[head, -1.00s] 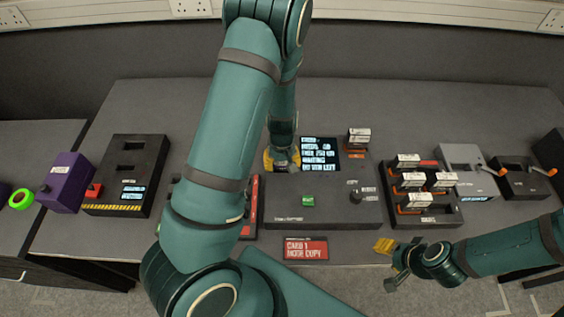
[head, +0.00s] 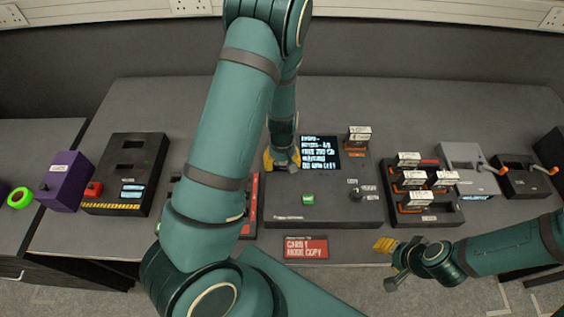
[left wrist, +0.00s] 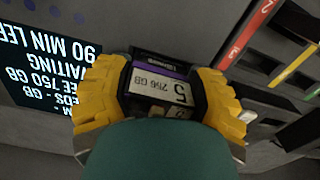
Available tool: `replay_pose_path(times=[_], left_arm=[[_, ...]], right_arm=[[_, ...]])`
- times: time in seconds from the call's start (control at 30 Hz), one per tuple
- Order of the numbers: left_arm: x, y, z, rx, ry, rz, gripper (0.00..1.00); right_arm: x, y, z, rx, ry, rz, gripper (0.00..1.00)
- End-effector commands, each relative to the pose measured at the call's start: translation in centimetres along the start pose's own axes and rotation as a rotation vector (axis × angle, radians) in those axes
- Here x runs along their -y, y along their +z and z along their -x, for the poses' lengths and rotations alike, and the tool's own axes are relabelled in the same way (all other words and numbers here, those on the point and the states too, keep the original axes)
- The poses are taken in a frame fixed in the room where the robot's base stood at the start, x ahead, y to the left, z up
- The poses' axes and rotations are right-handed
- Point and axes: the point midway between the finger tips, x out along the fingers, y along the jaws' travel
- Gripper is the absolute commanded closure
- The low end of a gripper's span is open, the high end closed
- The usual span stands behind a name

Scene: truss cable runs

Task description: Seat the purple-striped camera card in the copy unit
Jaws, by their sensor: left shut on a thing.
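My left gripper (left wrist: 160,100) is shut on the purple-striped camera card (left wrist: 160,85), which has a white label reading 5 and 256 GB. The card sits between the yellow fingertips in the left wrist view, and its lower part is hidden. In the head view my left gripper (head: 282,160) is at the back left corner of the copy unit (head: 325,212), beside its screen (head: 320,153); the card is hidden there. I cannot tell whether the card is in a slot. My right gripper (head: 386,250) hangs near the table's front edge, and its finger gap is unclear.
A rack (head: 440,213) with several white-labelled cards stands right of the copy unit. A black slotted unit (head: 128,160) and a purple box (head: 66,182) are on the left. My left arm covers the middle left.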

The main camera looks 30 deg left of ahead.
Motion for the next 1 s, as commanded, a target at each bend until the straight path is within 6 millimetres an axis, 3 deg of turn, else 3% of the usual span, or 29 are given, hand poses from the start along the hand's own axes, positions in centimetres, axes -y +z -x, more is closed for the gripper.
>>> replay_pose_path(times=[0.23,0.27,0.33,1.0], left_arm=[[-0.01,-0.01,0.03,0.000,0.000,0.000,0.83],[-0.01,-0.01,0.03,0.000,0.000,0.000,0.29],[-0.01,-0.01,0.03,0.000,0.000,0.000,0.05],[-0.01,0.00,0.03,0.000,0.000,0.000,0.00]], right_arm=[[0.01,0.00,0.03,0.000,0.000,0.000,0.53],[0.01,0.00,0.03,0.000,0.000,0.000,0.53],[0.01,0.00,0.03,0.000,0.000,0.000,0.53],[0.01,0.00,0.02,0.000,0.000,0.000,0.53]])
